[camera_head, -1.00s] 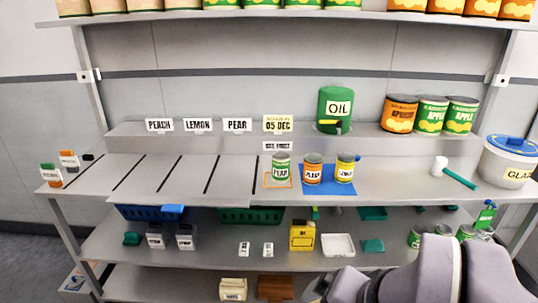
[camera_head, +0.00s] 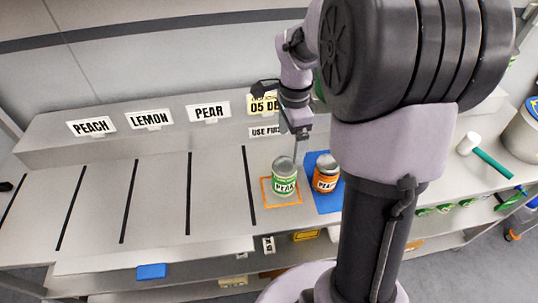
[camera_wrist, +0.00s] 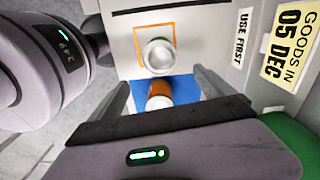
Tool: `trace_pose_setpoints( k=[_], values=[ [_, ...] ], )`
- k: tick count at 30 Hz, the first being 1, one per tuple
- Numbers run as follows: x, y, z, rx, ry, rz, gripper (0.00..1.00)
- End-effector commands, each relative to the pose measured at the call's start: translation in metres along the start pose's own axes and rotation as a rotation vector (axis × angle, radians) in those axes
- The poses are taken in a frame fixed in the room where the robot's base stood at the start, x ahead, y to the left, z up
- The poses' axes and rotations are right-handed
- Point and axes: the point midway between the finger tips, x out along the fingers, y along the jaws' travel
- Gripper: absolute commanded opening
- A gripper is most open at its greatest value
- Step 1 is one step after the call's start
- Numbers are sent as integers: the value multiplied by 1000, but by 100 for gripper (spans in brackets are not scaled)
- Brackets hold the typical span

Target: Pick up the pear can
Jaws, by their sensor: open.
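The pear can (camera_head: 285,178), green and white with a grey lid, stands upright inside an orange outlined square on the bench. In the wrist view the pear can (camera_wrist: 158,56) shows from above, beyond the fingertips. My gripper (camera_head: 299,136) is above and just behind the can in the head view, apart from it. In the wrist view my gripper (camera_wrist: 167,85) is open and empty, with its two fingers apart. An orange-labelled can (camera_head: 326,173) stands right of the pear can on a blue mat (camera_head: 328,201); it also shows between the fingers in the wrist view (camera_wrist: 159,95).
Signs for peach (camera_head: 91,127), lemon (camera_head: 149,119) and pear (camera_head: 208,112) stand on the rear ledge. Black lines divide the clear bench at left. A white-headed mallet (camera_head: 485,155) and a pail (camera_head: 523,130) are at right. My arm hides much of the right side.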

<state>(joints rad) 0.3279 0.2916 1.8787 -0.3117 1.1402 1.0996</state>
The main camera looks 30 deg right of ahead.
Motion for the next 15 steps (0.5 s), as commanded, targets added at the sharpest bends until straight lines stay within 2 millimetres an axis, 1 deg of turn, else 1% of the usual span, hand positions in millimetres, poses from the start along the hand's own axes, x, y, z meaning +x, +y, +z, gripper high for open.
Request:
trace_pose_setpoints(
  k=[1, 3, 6, 9, 13, 15],
  values=[
    [23, 1, 1, 0, -1, 3, 92],
    [45, 1, 1, -2, -1, 4, 92],
    [69, 1, 1, -1, -2, 3, 92],
    [83, 0, 1, -2, -1, 0, 92],
    [92, 0, 3, -3, -1, 0, 92],
    [102, -1, 6, -3, -1, 0, 92]
  ],
)
